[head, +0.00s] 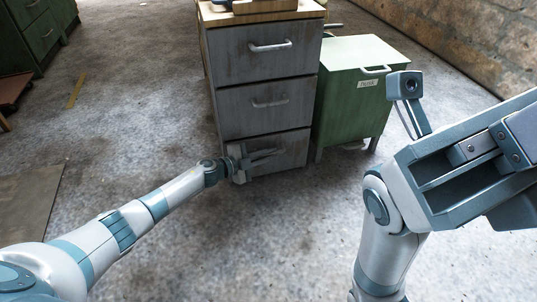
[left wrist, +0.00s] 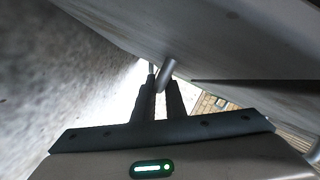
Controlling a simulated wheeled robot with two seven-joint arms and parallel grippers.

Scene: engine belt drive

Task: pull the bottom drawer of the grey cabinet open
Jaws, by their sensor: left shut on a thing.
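The grey cabinet (head: 213,84) stands at the top centre of the head view, with three stacked drawers. The top and middle drawers look flush, each with a pale bar handle. My left gripper (head: 264,158) is at the front of the bottom drawer (head: 294,144), over its handle. In the left wrist view, the two dark fingers (left wrist: 160,84) are shut on the bottom drawer's metal handle (left wrist: 167,72), close to the drawer front. The gripper largely hides this handle in the head view. My right arm fills the right side, and its fingertips do not show clearly.
A green cabinet (head: 352,97) with a label and a handle stands right beside the grey one. Another green cabinet (head: 40,33) is at the far left. A brick wall (head: 480,45) runs along the back right. The floor in front of the grey cabinet is clear.

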